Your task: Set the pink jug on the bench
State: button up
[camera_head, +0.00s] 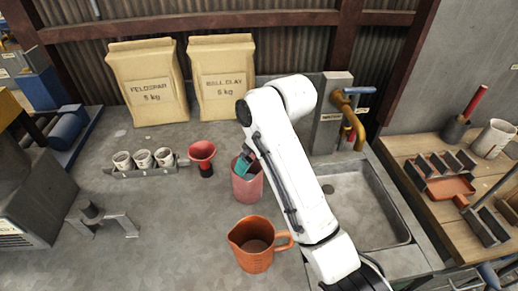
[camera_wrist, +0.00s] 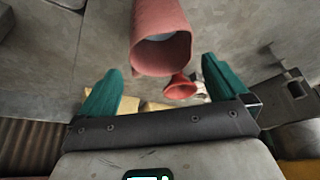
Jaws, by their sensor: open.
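The pink jug (camera_head: 248,188) stands upright on the grey bench (camera_head: 180,225), right of the red funnel and behind the orange jug. In the wrist view the pink jug (camera_wrist: 162,38) shows its open rim between the two teal fingers. My gripper (camera_head: 243,165) is at the jug's upper end, and its fingers (camera_wrist: 160,68) are open on either side of the rim.
An orange jug (camera_head: 257,252) with a handle stands close in front. A red funnel (camera_head: 203,152) and a rack of white cups (camera_head: 143,160) stand to the left, two paper sacks (camera_head: 145,85) behind. A sink (camera_head: 358,205) lies right.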

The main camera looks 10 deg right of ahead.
jog(key=shift+v, duration=1.6)
jog(key=shift+f, duration=0.15)
